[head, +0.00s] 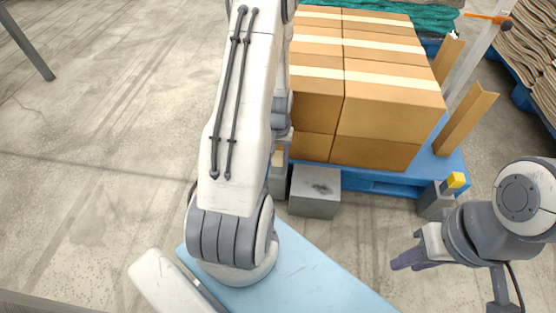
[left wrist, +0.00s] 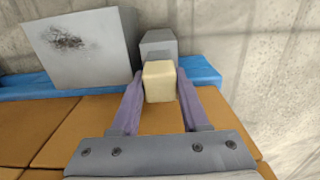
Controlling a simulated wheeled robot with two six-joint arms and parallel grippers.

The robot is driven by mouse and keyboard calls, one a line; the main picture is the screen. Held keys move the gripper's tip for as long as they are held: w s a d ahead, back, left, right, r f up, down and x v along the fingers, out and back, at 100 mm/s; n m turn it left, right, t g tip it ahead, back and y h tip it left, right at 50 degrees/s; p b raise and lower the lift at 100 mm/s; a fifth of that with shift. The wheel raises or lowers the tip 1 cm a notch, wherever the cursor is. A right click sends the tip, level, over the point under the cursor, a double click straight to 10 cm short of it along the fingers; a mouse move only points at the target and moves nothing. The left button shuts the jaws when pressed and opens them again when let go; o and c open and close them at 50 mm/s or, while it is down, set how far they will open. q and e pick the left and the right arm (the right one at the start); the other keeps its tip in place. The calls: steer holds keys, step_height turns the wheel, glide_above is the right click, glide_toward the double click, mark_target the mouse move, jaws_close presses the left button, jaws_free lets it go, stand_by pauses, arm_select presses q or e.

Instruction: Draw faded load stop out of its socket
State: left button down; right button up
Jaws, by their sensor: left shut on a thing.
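The faded load stop (left wrist: 159,82) is a pale cream-yellow block. My left gripper (left wrist: 160,90) is shut on it, with a purple finger on each side. The grey socket (left wrist: 158,46) shows directly behind the stop; I cannot tell how deep the stop sits in it. In the head view the pale stop (head: 278,158) shows just above its grey socket (head: 277,182), partly hidden by my left arm. My right gripper (head: 408,258) hangs at the lower right, away from the stops; its finger gap is unclear.
A grey block with a dark smudge (head: 315,190) stands right beside the socket. A bright yellow stop (head: 453,183) sits in another grey socket (head: 434,202) to the right. Stacked cartons (head: 385,105) stand on a blue pallet (head: 375,183). Brown posts (head: 468,118) rise at its right edge.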

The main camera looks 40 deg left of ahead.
arm_select(q)
steer(key=shift+r, duration=0.15)
steer(key=shift+r+p, duration=3.35)
steer(key=shift+p, duration=0.35)
